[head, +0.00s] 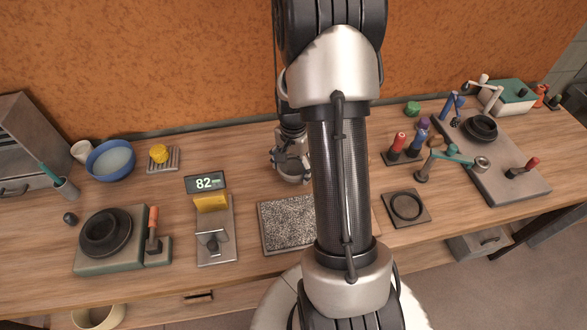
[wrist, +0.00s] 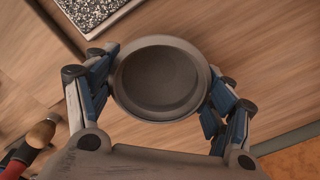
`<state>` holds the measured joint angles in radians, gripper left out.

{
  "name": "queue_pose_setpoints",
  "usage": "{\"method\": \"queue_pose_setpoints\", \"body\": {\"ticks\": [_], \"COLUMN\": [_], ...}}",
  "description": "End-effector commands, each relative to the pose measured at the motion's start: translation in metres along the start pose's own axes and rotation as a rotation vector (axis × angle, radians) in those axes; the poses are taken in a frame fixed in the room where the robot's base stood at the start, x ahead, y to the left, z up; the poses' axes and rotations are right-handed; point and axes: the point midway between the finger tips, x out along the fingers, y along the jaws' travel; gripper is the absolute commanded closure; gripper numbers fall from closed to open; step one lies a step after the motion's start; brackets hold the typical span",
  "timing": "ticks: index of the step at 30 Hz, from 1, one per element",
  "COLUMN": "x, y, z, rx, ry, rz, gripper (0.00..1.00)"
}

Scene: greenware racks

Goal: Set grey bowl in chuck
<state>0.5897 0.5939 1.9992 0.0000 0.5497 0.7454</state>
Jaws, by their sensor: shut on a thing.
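The grey bowl (wrist: 158,80) is in my gripper (wrist: 162,78), whose blue-padded fingers press on opposite sides of its rim in the wrist view. The bowl is empty and its opening faces the wrist camera. In the head view my gripper (head: 291,162) is over the back middle of the bench, with the bowl (head: 294,178) below it, partly hidden by my arm. Two black round fixtures look chuck-like: one (head: 104,233) on a green-grey base at the left, one (head: 480,127) on a grey plate at the right. Which is the chuck I cannot tell. Both are apart from the bowl.
A speckled slab (head: 287,226) lies in front of my gripper. A square black pad (head: 406,208) and upright handled tools (head: 398,143) stand at the right. Bare wood (head: 250,155) shows beside my gripper.

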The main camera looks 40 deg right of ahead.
Motion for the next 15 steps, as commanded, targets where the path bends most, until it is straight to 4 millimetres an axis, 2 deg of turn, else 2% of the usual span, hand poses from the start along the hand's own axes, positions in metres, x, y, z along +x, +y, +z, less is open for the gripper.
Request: {"method": "queue_pose_setpoints", "body": {"ticks": [9,15], "x": [-0.090,-0.141], "y": [-0.002,-0.001], "z": [-0.002,-0.001], "rx": [0.000,0.000], "ry": [0.007,0.005], "rz": [-0.006,-0.005], "gripper": [0.58,0.58]}}
